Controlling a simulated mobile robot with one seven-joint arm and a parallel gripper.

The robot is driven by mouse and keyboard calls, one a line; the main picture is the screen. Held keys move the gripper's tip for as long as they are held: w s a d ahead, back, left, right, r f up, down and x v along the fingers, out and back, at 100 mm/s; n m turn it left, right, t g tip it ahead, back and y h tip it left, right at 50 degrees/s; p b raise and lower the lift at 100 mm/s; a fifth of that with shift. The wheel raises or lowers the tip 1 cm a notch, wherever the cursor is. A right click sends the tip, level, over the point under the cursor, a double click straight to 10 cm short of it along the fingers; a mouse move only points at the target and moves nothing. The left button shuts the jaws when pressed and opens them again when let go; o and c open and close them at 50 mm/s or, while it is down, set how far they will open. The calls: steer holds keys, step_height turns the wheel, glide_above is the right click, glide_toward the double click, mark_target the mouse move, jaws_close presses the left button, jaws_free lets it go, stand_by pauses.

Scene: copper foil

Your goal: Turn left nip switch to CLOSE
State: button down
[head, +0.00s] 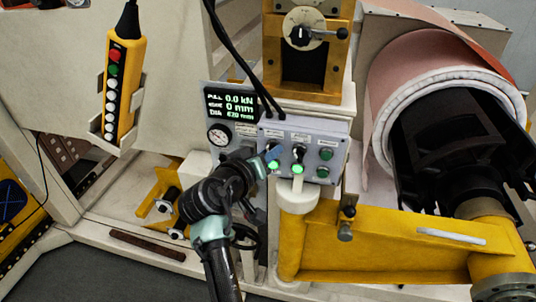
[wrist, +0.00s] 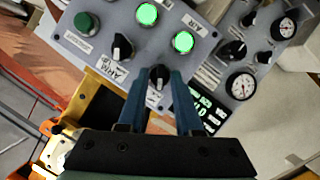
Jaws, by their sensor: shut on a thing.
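The grey control box (head: 310,150) stands in the middle of the head view, with two selector switches on its face. My gripper (head: 271,157) reaches its left side from the lower left and covers the left nip switch there. In the wrist view my gripper's two blue fingers (wrist: 157,84) are shut on the left nip switch (wrist: 159,72), a black knob, one finger on each side. The other black selector switch (wrist: 122,48) stands free beside it; in the head view it is the middle knob (head: 299,149). The switch labels are too small to read.
Two green lamps glow, one (wrist: 183,41) near the held knob. A display and gauge panel (head: 232,112) adjoins the box on the left. A yellow arm (head: 390,250) lies below right, a foil roll (head: 400,75) at right. A yellow pendant (head: 122,85) hangs at upper left.

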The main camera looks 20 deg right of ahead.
stand_by(0.3)
steer(key=c, duration=0.9)
jaws_free()
steer(key=shift+c, duration=0.2)
steer(key=b+v, duration=0.3)
steer(key=v, duration=1)
steer(key=shift+b, duration=0.35)
